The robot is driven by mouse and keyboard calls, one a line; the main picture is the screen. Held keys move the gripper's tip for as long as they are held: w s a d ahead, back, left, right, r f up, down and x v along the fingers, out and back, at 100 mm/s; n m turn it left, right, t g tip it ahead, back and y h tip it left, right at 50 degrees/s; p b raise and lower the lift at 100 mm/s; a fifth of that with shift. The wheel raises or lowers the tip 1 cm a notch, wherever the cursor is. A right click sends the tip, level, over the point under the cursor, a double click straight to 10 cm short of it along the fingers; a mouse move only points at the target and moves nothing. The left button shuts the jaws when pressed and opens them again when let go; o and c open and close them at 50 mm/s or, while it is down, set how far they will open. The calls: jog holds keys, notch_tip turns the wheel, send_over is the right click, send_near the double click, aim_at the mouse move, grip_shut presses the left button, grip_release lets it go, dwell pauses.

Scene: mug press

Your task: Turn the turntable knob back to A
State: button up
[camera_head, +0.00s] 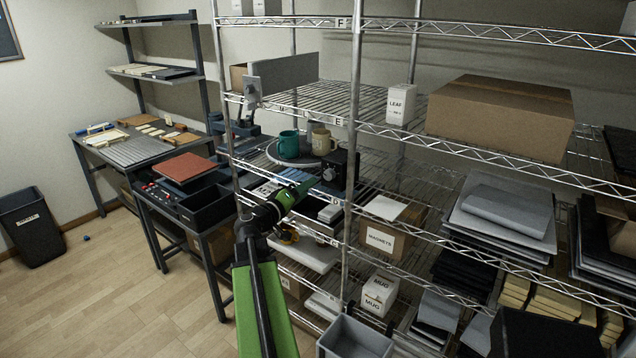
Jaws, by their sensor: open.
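The round grey turntable (275,154) sits on a wire shelf left of centre. My green and black arm reaches up from below. My gripper (304,184) is open and appears empty, just left of and below the black unit; I cannot tell whether it touches anything.
A magnets box (384,240) stands lower right. A workbench with a red plate (185,168) is left. The floor at left is mostly clear.

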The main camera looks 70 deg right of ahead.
jog(key=v, duration=0.6)
jog(key=shift+a, duration=0.4)
jog(key=shift+w, duration=0.1)
jog(key=w+a+f+n+t+p, duration=0.1)
jog(key=w+a+n+t, duration=0.15)
jog(key=w+a, duration=0.55)
jog(key=w+a+n+t, duration=0.1)
jog(key=w+a+t, duration=0.3)
jog(key=w, duration=0.6)
jog(key=w+a+f+n+t+y, duration=0.1)
jog(key=w+a+f+y, duration=0.3)
jog(key=a, duration=0.6)
jog(key=w+a+f+t+y, duration=0.1)
jog(key=w+a+f+y, duration=0.1)
jog(key=w+a+f, duration=0.5)
jog(key=s+a+f+n+g+y, duration=0.1)
jog(key=s+a+f+y, duration=0.1)
jog(key=a, duration=0.9)
jog(key=s+a+f+n+g+y, duration=0.1)
jog(key=a+f+y, duration=0.3)
jog(key=a, duration=0.7)
jog(key=s+a+f+n+g+y+p, duration=0.1)
jog(key=s+a+f+n+g+y, duration=0.1)
jog(key=a, duration=0.9)
jog(key=s+f+n+y, duration=0.1)
jog(key=s+y, duration=0.1)
jog(key=y, duration=0.1)
jog(key=shift+f, duration=0.4)
